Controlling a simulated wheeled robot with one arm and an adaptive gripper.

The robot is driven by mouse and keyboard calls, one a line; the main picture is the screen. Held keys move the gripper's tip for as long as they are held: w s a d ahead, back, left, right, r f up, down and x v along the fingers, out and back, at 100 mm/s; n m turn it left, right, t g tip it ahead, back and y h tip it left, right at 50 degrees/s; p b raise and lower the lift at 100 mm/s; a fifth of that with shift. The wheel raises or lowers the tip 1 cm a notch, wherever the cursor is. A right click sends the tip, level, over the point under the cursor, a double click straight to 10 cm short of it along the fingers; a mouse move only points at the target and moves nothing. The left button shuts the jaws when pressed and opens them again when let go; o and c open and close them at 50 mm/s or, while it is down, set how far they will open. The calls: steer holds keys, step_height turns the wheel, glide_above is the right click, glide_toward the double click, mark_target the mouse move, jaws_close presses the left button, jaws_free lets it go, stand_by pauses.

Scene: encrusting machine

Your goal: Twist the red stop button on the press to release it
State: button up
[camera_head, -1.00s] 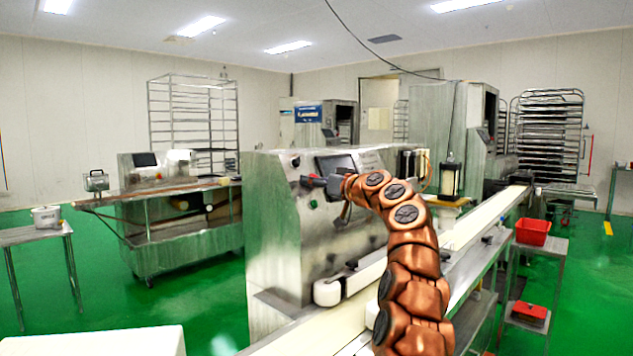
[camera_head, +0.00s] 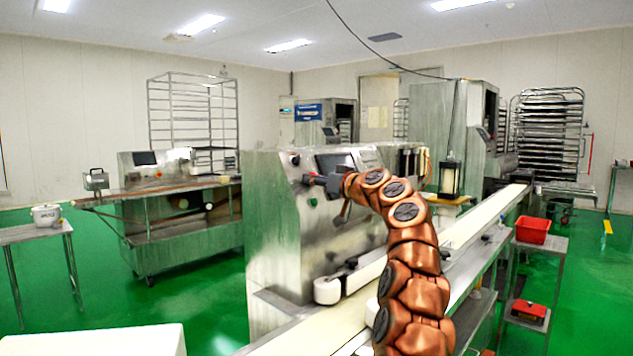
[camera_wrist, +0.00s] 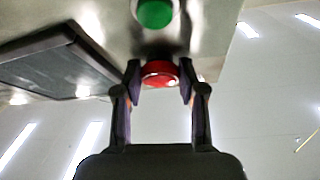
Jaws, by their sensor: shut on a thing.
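The red stop button (camera_wrist: 159,74) is on the steel front panel of the press (camera_head: 275,215). In the wrist view it sits between the two fingers of my gripper (camera_wrist: 160,84), which are shut on its sides. A green button (camera_wrist: 153,12) is beside it on the same panel. In the head view my gripper (camera_head: 312,180) reaches the upper part of the panel from the right. The red button is mostly hidden by the fingers there.
A dark screen (camera_wrist: 58,62) is set in the panel close to my gripper. A conveyor belt (camera_head: 465,235) runs along the press. A red bin (camera_head: 532,231) stands on a side stand at the right. Green floor is open at the left.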

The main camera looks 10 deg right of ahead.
steer(key=shift+a+m, duration=0.15)
steer(key=shift+m, duration=0.15)
steer(key=shift+s+r+m, duration=0.1)
steer(key=shift+m, duration=0.2)
steer(key=shift+m+h, duration=0.3)
steer(key=shift+h, duration=0.1)
steer(key=shift+r+m+t+h+p, duration=0.2)
steer(key=shift+m+h+p, duration=0.25)
steer(key=shift+m, duration=0.4)
steer(key=shift+r+m+t+h+p, duration=0.1)
steer(key=shift+m+t+h+p, duration=0.1)
steer(key=shift+m+h+p, duration=0.45)
steer(key=m+h+p, duration=0.1)
steer(key=m+p, duration=0.2)
steer(key=shift+a, duration=0.1)
steer(key=shift+f+m+h+p, duration=0.1)
steer(key=shift+m+h+p, duration=0.2)
steer(key=shift+m+p, duration=0.5)
steer(key=shift+f+p, duration=0.25)
steer(key=shift+p, duration=0.15)
steer(key=shift+a, duration=0.1)
